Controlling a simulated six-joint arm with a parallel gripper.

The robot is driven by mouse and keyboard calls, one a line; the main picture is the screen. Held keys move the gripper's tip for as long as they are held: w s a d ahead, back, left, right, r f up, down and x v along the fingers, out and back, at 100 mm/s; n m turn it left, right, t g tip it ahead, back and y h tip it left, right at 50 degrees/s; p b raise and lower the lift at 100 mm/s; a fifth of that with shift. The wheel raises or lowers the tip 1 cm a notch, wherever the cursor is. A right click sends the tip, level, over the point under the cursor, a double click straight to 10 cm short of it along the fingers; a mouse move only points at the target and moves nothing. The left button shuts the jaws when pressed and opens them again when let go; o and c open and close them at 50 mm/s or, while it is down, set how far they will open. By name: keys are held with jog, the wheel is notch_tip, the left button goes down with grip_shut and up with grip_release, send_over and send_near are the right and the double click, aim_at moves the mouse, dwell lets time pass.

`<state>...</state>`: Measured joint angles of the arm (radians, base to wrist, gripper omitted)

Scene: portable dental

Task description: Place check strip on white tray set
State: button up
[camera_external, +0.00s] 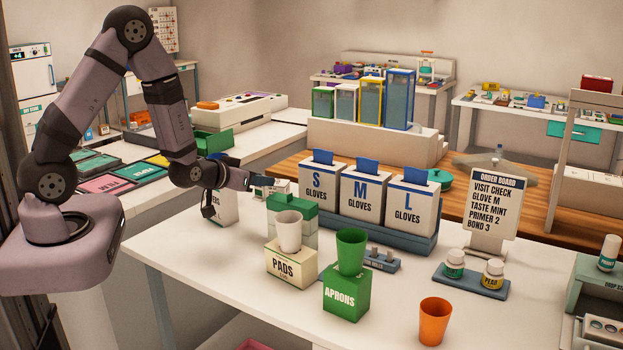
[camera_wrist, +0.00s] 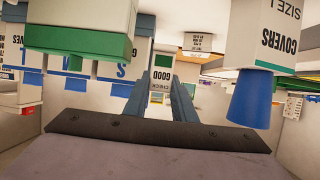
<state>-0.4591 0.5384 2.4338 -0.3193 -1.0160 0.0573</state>
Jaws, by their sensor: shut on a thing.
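My gripper (camera_external: 252,183) is over the left part of the white table, beside a box marked COVERS (camera_external: 222,208). In the wrist view my fingers (camera_wrist: 160,98) are shut on the check strip (camera_wrist: 160,86), a pale strip with a green end and the upside-down words GOOD and CHECK. In the external view a small pale piece at the gripper's tip (camera_external: 272,187) seems to be the strip, too small to read. I cannot pick out the white tray set for certain in either view.
Glove boxes (camera_external: 362,200) stand behind the PADS box (camera_external: 291,265) and the green APRONS box (camera_external: 346,292), which carry cups. An orange cup (camera_external: 434,321) stands at the front. Coloured mats (camera_external: 104,182) lie on the left counter. The table's front left is clear.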

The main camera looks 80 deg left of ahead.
jog(key=shift+w+a, duration=0.35)
jog(key=w+a+r+b, duration=0.3)
jog(key=w+a, duration=0.1)
jog(key=a, duration=0.5)
jog(key=w+a+r+b, duration=0.3)
jog(key=w+a, duration=0.2)
jog(key=a, duration=0.5)
jog(key=p, duration=0.2)
send_over(283, 184)
jog(key=shift+a+f, duration=0.1)
jog(key=shift+f, duration=4.85)
jog(key=shift+f, duration=0.2)
jog(key=o, duration=1)
jog(key=shift+r, duration=0.15)
